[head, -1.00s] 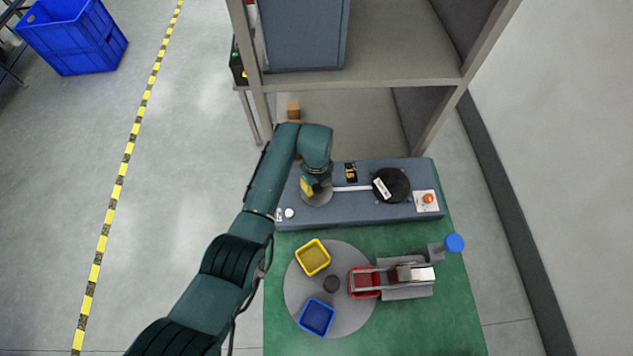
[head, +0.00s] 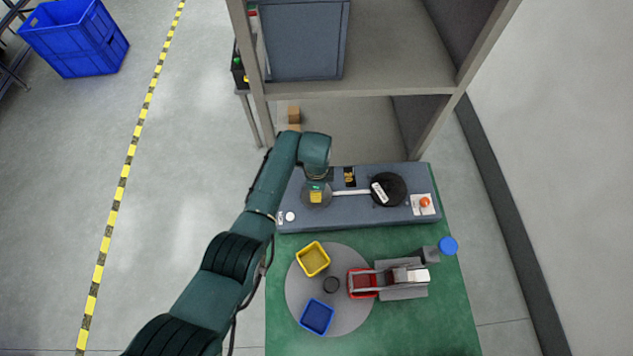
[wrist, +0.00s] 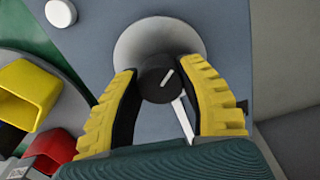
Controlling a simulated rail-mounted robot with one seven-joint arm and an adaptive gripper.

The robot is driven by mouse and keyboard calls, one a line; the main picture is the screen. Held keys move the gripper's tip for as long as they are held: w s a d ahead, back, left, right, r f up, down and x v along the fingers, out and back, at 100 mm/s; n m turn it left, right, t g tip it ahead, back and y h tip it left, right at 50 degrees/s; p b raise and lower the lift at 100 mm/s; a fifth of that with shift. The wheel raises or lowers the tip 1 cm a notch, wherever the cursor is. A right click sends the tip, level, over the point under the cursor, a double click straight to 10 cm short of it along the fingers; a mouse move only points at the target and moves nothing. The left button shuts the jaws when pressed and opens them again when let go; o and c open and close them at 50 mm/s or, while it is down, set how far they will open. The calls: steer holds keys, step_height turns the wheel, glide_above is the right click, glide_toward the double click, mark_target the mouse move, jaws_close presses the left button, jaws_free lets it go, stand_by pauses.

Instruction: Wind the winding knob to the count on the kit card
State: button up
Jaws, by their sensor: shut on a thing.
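The winding knob (wrist: 153,88) is a dark round knob with a white pointer line, on a pale grey disc (wrist: 150,35) in the wrist view. My gripper (wrist: 160,72) has its two yellow fingers on either side of the knob and is shut on it. In the head view my gripper (head: 316,196) hides the knob over the disc on the blue-grey bench unit (head: 350,218). A white strip (head: 352,193) runs from the disc to a black reel (head: 388,189) with a white label. A small black display (head: 349,177) shows yellow marks too small to read. I cannot make out a kit card.
A white plate with an orange button (head: 424,203) and a white knob (head: 290,216) sit on the unit. A shelf post (head: 260,105) stands behind.

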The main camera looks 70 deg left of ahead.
steer(key=n, duration=0.6)
steer(key=shift+f+n+p, duration=0.1)
steer(key=shift+n+p, duration=0.2)
steer(key=shift+p, duration=0.1)
steer(key=n, duration=0.5)
steer(key=shift+d, duration=0.1)
steer(key=shift+n, duration=0.3)
steer(key=shift+s, duration=0.1)
steer(key=o, duration=1.2)
step_height(320, 180, up, 12)
steer(key=shift+r, duration=0.1)
